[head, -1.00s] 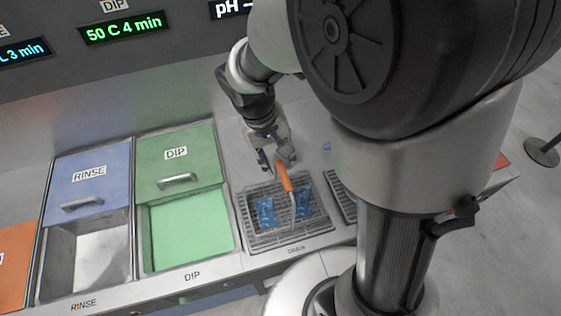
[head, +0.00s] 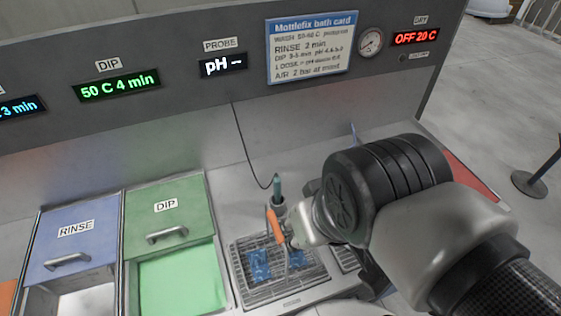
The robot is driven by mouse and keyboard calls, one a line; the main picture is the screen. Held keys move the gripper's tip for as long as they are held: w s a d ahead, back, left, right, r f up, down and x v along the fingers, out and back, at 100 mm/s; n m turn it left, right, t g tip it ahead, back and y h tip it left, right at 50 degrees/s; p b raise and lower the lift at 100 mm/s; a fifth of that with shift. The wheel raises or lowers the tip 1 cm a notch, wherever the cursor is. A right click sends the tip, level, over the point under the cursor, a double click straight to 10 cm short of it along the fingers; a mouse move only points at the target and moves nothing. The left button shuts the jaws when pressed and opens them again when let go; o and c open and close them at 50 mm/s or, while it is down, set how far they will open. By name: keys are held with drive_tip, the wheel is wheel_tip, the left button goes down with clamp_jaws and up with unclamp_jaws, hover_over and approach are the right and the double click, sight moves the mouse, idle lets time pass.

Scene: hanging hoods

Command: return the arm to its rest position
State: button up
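My arm is folded across the right of the head view, its dark ribbed joint and pale links in front of the bench.
The green DIP bath (head: 180,282) and the RINSE bath (head: 85,300) are at left, lids (head: 75,240) pushed back. A teal probe (head: 277,185) on a cable stands behind the drain. A post (head: 530,183) stands on open floor at right.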

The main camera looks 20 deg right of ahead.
wheel_tip(320, 180, down, 11)
drive_tip(key=b, duration=1.1)
drive_tip(key=shift+f, duration=0.2)
